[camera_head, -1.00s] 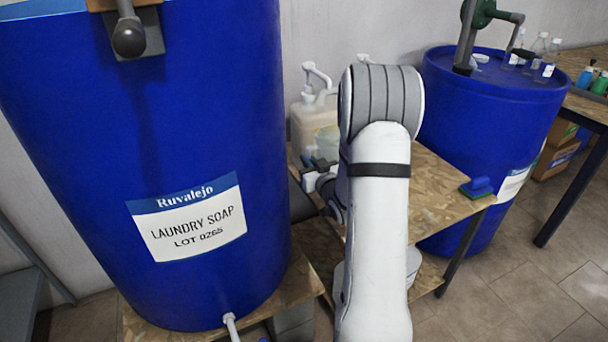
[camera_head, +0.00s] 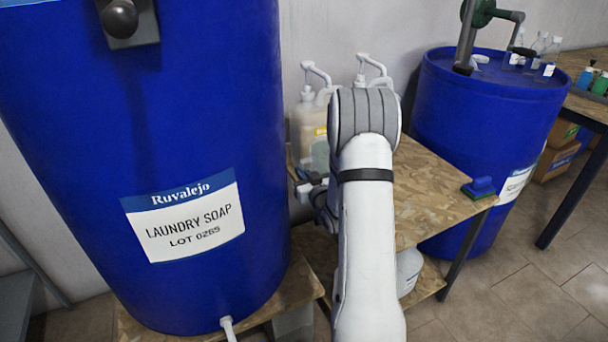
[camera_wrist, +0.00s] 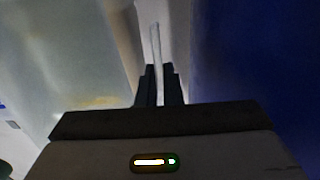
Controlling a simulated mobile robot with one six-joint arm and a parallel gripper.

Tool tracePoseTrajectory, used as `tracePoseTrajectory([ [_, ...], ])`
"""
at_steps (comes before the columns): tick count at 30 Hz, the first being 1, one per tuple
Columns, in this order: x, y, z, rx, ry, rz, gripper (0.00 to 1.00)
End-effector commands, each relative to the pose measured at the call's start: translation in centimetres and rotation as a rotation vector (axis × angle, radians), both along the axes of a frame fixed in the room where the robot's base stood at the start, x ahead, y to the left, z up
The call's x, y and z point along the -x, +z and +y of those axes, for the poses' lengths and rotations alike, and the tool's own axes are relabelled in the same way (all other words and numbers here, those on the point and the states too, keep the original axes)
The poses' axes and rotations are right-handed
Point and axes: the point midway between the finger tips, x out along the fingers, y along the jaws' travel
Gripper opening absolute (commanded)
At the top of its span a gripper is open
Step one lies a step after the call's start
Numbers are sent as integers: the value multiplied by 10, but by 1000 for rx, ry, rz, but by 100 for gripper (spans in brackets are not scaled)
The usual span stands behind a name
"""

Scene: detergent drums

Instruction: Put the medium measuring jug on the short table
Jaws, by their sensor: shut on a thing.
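In the wrist view my gripper (camera_wrist: 158,86) is shut on a thin, upright, pale translucent piece (camera_wrist: 156,45), which I take to be part of the medium measuring jug. Its whole shape and size do not show. In the head view my wrist is partly seen left of my forearm, close to the blue drum; the fingers and the jug are hidden there. A wooden chipboard table (camera_head: 440,205), which may be the short table, stands behind and right of my arm. A blue-and-green scrubbing brush (camera_head: 480,188) lies at its right corner.
The big blue laundry soap drum (camera_head: 190,130) stands at left on a low board. Pump bottles (camera_head: 308,120) stand behind my arm. A second blue drum (camera_head: 485,110) is at right. A white container (camera_head: 408,270) sits on the table's lower shelf. The tabletop's front right is mostly clear.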

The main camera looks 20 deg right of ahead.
Motion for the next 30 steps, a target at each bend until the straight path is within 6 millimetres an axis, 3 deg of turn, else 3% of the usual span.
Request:
tracePoseTrajectory([
  [5,0,-5,1,0,1,-1,0],
  [6,0,-4,1,0,1,0,7],
  [14,0,-4,1,0,1,0,28],
  [26,0,0,2,-1,3,1,28],
  [30,27,-2,0,-1,-1,2,28],
])
